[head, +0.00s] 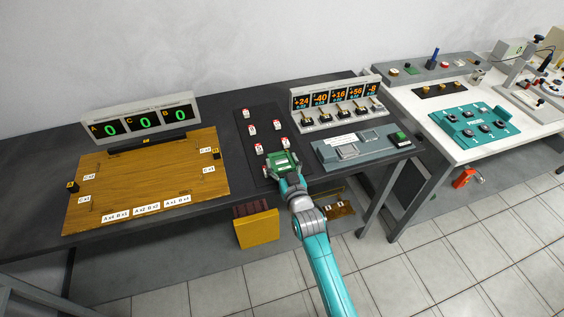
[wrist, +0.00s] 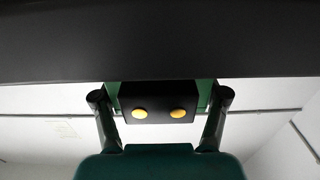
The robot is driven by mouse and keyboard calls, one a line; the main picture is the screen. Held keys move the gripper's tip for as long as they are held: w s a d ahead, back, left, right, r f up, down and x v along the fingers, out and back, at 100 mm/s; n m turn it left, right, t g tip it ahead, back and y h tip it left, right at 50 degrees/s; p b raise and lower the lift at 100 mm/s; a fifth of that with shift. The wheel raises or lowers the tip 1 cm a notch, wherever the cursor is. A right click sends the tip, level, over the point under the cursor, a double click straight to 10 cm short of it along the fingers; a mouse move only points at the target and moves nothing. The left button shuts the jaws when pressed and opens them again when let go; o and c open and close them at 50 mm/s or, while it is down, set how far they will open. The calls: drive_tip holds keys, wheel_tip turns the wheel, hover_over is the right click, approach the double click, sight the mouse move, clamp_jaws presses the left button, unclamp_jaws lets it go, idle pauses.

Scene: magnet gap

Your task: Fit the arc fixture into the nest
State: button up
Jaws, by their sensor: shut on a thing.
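My gripper (head: 285,172) is over the dark bench, at the near end of a black panel. It is shut on a green and black piece (head: 281,160), which I take to be the arc fixture. In the wrist view, the two fingers of my gripper (wrist: 160,108) flank a black block (wrist: 158,102) with two yellow round spots and green behind it. The grey station (head: 345,147) to the right has framed recesses and a green button; it may hold the nest, but I cannot tell. The gripper hides part of the held piece.
The black panel (head: 254,122) carries several red-and-white tags. A display box with switches (head: 336,104) stands behind the grey station. A wooden board (head: 147,185) lies at left. A white table (head: 473,103) with a teal fixture plate (head: 468,130) stands at right.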

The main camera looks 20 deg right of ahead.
idle(0.3)
drive_tip(key=o, duration=1.7)
drive_tip(key=s, duration=1.2)
drive_tip(key=shift+r, duration=0.1)
